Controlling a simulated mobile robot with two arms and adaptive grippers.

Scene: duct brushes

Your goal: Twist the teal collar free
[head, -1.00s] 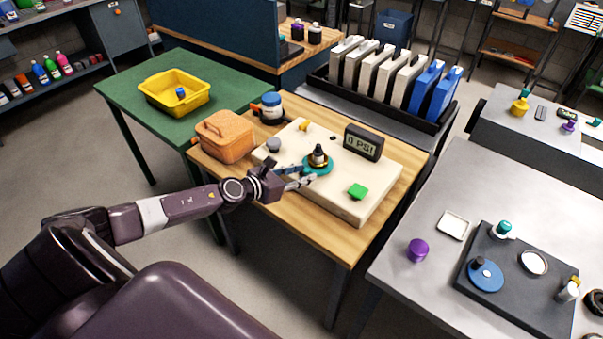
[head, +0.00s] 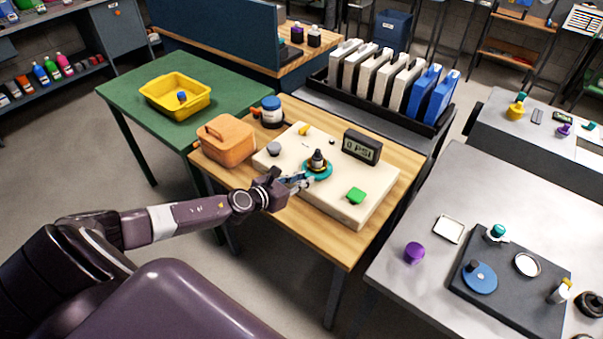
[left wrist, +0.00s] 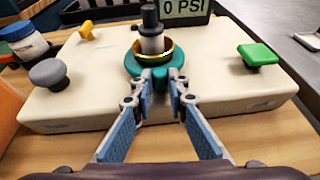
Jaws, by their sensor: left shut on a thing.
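The teal collar (head: 325,173) is a flat ring on the cream block (head: 349,211), around a brass-coloured ring and an upright grey and black stem (head: 318,159). My left gripper (head: 304,179) reaches in from the left and is shut on the collar's near side. In the left wrist view the two fingertips (left wrist: 161,80) press against the teal collar (left wrist: 133,63), and hide part of its near edge. The display (head: 362,146) behind it reads 0 PSI. My right gripper is not in view.
The block also bears a green knob (head: 356,195), a grey knob (head: 274,148) and a yellow knob (head: 304,129). An orange case (head: 225,139) and a blue-lidded jar (head: 271,111) stand on the wooden table to the left. The table's front right strip is clear.

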